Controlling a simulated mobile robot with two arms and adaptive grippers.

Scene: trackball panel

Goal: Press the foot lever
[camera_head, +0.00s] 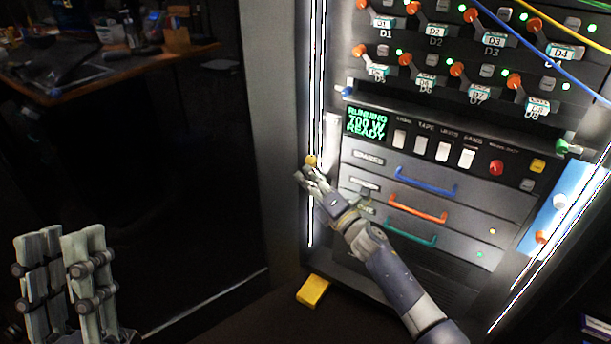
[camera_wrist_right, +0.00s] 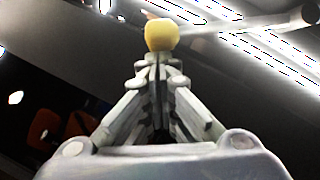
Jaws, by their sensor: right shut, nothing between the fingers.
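A yellow pedal-like block (camera_head: 313,291), which looks like the foot lever, sits low at the foot of the cabinet's front left. Higher up, a round yellow knob (camera_head: 311,160) is at the cabinet's left edge. My right gripper (camera_head: 309,174) is shut and empty, its tips just below the knob and well above the yellow block. In the right wrist view the knob (camera_wrist_right: 161,34) sits just beyond the closed fingertips (camera_wrist_right: 157,60), with a pale rod behind it; contact cannot be told. My left gripper (camera_head: 62,245) is open and empty at the lower left, away from the cabinet.
The cabinet front has drawers with blue, red (camera_head: 417,209) and green handles, white switches, a red button (camera_head: 496,168) and a green display (camera_head: 366,122). Cables and labelled toggles are above. A cluttered desk (camera_head: 110,75) is at the back left. The floor left of the cabinet looks clear.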

